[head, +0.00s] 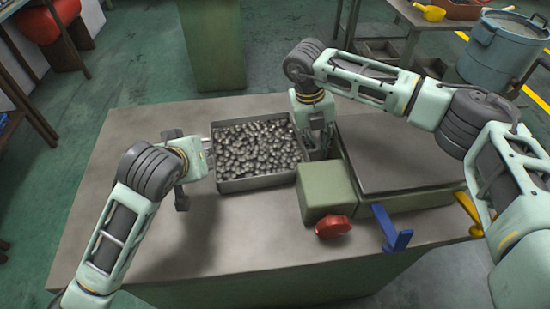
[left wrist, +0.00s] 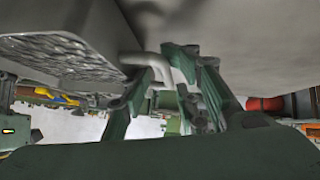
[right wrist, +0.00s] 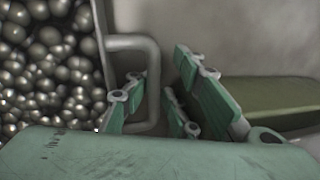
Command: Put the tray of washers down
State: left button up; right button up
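The grey metal tray (head: 257,183), full of small shiny metal pieces (head: 257,146), sits level and appears to rest on the grey tabletop. My left gripper (head: 180,172) is at its left side. In the left wrist view its fingers (left wrist: 168,85) stand apart on either side of the tray's pale handle (left wrist: 150,60). My right gripper (head: 320,140) is at the right side, partly hidden by its own wrist. In the right wrist view its fingers (right wrist: 158,105) are spread, one inside the loop of the tray's handle (right wrist: 152,60) and one outside.
A green box-shaped machine part (head: 327,190) and a raised metal plate (head: 395,155) stand close right of the tray. A red knob (head: 333,227) and a blue lever (head: 391,230) are at the front. The tabletop (head: 235,235) in front of the tray is clear.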

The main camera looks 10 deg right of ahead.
pick_arm(q)
jog(key=shift+s+a+r, duration=0.2)
jog(key=shift+s+r, duration=0.2)
jog(key=shift+r, duration=0.1)
jog(key=shift+s+a+r, duration=0.2)
jog(key=shift+s+r, duration=0.15)
jog(key=shift+r, duration=0.15)
pick_arm(e)
jog(key=shift+f, duration=0.2)
jog(key=shift+r, duration=0.2)
jog(key=shift+w+r, duration=0.15)
jog(key=shift+r, duration=0.25)
pick_arm(q)
jog(key=shift+w, duration=0.15)
pick_arm(e)
jog(key=v, duration=0.7)
jog(key=shift+a, duration=0.15)
jog(key=shift+r, duration=0.1)
